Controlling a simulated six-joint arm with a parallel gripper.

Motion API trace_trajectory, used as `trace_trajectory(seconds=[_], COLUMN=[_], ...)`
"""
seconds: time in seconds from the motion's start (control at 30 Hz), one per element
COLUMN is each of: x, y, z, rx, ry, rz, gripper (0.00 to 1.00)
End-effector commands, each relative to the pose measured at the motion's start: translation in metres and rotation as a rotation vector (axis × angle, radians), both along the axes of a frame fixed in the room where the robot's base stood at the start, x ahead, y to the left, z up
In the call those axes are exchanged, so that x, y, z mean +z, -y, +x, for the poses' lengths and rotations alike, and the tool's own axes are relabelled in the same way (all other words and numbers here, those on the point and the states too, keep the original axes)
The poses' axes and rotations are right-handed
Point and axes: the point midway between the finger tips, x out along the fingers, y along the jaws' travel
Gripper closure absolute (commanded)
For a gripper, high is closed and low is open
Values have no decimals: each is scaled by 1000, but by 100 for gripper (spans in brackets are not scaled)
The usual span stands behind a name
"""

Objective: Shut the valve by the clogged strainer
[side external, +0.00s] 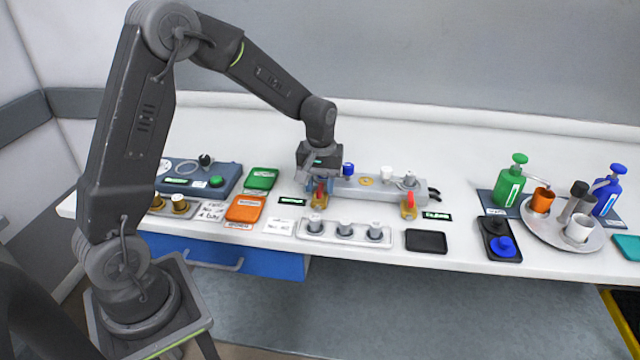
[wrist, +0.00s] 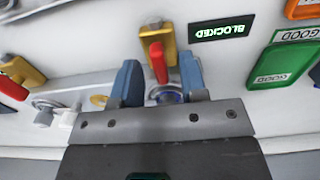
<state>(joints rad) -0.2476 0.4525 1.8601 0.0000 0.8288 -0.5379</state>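A valve with a yellow body (wrist: 157,38) and red handle (wrist: 159,64) sits beside the black label reading BLOCKED (wrist: 222,28) in the wrist view. My gripper (wrist: 160,80) has its two blue fingers apart, with the red handle between them and visible gaps on both sides. In the side external view my gripper (side external: 318,186) is low at the left end of the grey manifold (side external: 350,190), just behind this valve (side external: 320,200). A second yellow valve with a red handle (side external: 409,206) stands to the right, by another green-lettered label (side external: 437,216). A round fitting is partly hidden under my gripper.
Green (side external: 260,179) and orange (side external: 244,209) trays lie left of my gripper. Bottles and a round tray (side external: 598,239) stand far right.

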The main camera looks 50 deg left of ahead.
Motion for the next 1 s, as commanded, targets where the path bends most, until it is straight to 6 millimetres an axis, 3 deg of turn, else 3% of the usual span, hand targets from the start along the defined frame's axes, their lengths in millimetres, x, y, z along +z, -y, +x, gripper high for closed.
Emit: trace_trajectory(seconds=[0.27,0.7,1.0], x=[-2,-2,-1], y=[0,0,0], z=[0,0,0], rx=[0,0,-15], ry=[0,0,0], rz=[0,0,0], gripper=[61,100,100])
